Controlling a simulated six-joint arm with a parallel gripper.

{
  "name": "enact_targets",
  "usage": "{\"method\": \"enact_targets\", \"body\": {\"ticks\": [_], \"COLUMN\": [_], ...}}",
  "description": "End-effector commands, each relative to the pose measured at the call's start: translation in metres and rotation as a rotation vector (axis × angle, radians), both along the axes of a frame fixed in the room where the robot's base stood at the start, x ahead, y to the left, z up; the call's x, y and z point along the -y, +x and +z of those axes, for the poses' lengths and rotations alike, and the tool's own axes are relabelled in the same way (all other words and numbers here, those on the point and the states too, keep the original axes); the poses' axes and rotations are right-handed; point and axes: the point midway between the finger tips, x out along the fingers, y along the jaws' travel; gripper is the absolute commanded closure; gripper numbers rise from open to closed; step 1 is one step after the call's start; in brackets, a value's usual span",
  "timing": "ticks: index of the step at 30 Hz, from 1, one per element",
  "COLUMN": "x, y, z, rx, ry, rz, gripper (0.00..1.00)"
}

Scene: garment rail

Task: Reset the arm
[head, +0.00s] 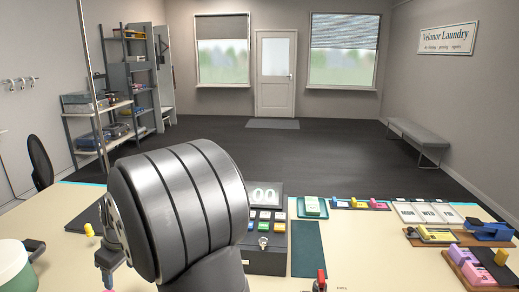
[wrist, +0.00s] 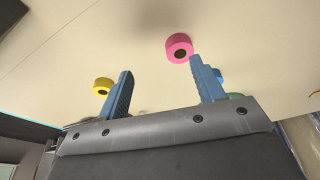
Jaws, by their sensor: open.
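My gripper (wrist: 160,66) is open, with its two blue fingers spread apart and nothing seen between them. In the head view, part of it shows at the lower left, low over the cream table (head: 58,212), beside my large grey arm link. A pink round piece with a dark centre (wrist: 180,48) appears close to the right fingertip in the wrist view; whether they touch is unclear. A yellow round piece (wrist: 103,87) appears just left of the left finger.
A control box with a display (head: 265,220) stands mid-table. Right of it are a dark green mat (head: 307,250), a teal tray (head: 323,209) and several wooden trays. A yellow peg (head: 89,230) and a pale round container (head: 14,268) are at left. A thin vertical pole (head: 93,85) rises behind.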

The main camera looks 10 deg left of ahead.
Motion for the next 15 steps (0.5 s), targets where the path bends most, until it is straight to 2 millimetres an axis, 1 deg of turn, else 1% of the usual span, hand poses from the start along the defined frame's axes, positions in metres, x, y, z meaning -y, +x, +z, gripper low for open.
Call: {"method": "enact_targets", "body": {"ticks": [1, 11, 15], "x": [0.009, 0.062, 0.060], "y": [0.004, 0.026, 0.026], "z": [0.007, 0.040, 0.069], "rx": [0.003, 0.002, 0.004], "ry": [0.003, 0.002, 0.002], "rz": [-0.004, -0.004, 0.002], "gripper": [0.38, 0.38, 0.38]}}
